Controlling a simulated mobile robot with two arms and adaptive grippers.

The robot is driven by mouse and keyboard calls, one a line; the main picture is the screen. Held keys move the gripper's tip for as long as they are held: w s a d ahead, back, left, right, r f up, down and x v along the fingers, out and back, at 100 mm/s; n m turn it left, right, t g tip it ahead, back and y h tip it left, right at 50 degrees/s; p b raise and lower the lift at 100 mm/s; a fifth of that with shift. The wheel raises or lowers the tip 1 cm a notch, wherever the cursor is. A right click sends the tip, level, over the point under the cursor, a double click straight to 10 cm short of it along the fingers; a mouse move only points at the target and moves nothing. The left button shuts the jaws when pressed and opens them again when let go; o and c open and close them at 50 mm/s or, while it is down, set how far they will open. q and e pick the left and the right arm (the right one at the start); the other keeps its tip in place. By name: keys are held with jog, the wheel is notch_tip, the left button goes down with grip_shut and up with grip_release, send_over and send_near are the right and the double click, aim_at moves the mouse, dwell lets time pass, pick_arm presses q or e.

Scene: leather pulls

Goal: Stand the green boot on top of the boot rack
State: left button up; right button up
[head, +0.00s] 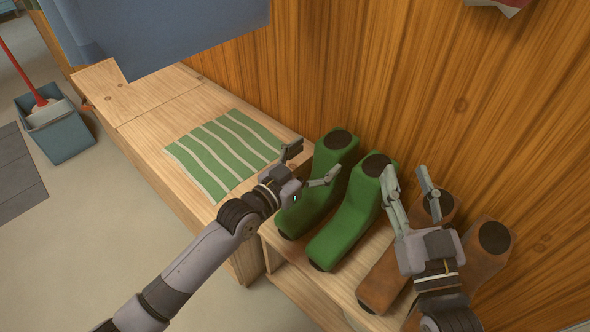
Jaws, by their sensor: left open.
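Two green boots are side by side on the wooden rack (296,281): a left green boot (317,185) and a right green boot (348,217). Each has a dark round opening at its far end and its toe towards me. My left gripper (309,163) is open, its fingers apart, and it overlaps the left green boot in the picture. Whether it touches that boot I cannot tell. My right gripper (407,171) has its fingers apart with no object visibly between them. It is above and in front of a brown boot (386,276), partly hiding it.
A second brown boot (482,262) is at the right, partly behind my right arm. A green striped mat (226,153) lies on the wooden bench (140,118) to the left. A wooden wall stands behind. A blue bucket (61,138) with a mop is on the floor.

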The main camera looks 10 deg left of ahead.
pick_arm(q)
jog(key=s+a+r+n+y, duration=0.2)
jog(key=s+a+y, duration=0.1)
jog(key=s+a, duration=0.3)
jog(key=s+a+r+n+t+y+p, duration=0.1)
jog(key=s+a+y, duration=0.3)
jog(key=s, duration=0.5)
jog(key=shift+s+a+r+n, duration=0.2)
jog(key=shift+a+r+n, duration=0.3)
jog(key=shift+a+n, duration=0.45)
pick_arm(e)
notch_tip(320, 180, down, 8)
jog(key=d+g+h, duration=0.1)
jog(key=g, duration=0.3)
jog(key=shift+s+g, duration=0.15)
jog(key=shift+g, duration=0.15)
jog(key=shift+r, duration=0.1)
